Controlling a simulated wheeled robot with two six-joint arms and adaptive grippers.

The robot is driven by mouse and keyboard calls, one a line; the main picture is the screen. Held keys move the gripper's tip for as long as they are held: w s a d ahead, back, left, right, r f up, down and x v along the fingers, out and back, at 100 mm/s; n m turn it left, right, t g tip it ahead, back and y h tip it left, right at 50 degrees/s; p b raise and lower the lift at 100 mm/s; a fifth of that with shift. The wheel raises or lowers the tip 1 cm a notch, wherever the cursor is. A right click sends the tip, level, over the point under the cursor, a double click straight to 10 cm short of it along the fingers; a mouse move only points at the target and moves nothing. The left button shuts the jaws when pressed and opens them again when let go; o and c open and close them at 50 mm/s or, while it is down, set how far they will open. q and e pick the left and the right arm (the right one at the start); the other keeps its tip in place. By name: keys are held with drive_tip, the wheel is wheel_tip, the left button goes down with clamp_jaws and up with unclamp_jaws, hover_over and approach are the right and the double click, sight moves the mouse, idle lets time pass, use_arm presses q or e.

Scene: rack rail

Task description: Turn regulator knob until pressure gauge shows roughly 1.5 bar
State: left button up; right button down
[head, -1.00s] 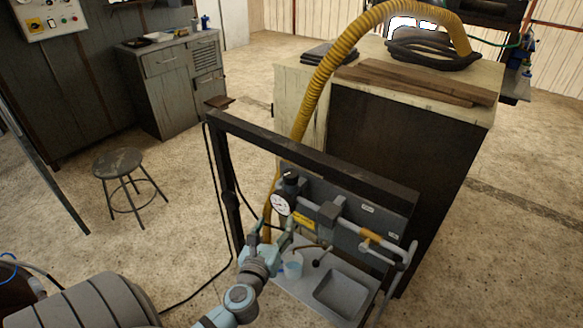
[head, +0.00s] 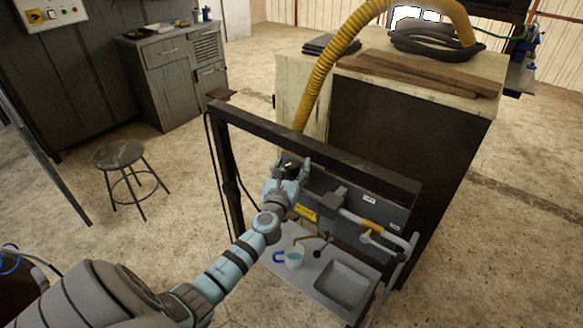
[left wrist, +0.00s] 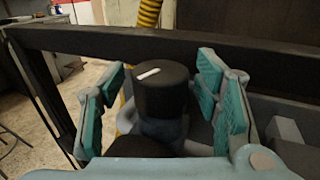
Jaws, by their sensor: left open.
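The regulator knob (left wrist: 162,88) is a dark cylinder with a white mark on its top. In the left wrist view it stands between the spread teal-padded fingers of my left gripper (left wrist: 160,95), with gaps visible on both sides. In the head view my left gripper (head: 290,168) is at the regulator, below the rack's top rail, and covers most of the knob. The gauge face is hidden behind my gripper and wrist, so its reading cannot be seen. My right gripper is in neither view.
The dark rack rail (head: 310,150) runs just above and behind the regulator. A yellow hose (head: 330,75) hangs behind.

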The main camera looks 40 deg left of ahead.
use_arm(q)
drive_tip(key=c, duration=1.1)
drive_tip(key=shift+c, duration=0.3)
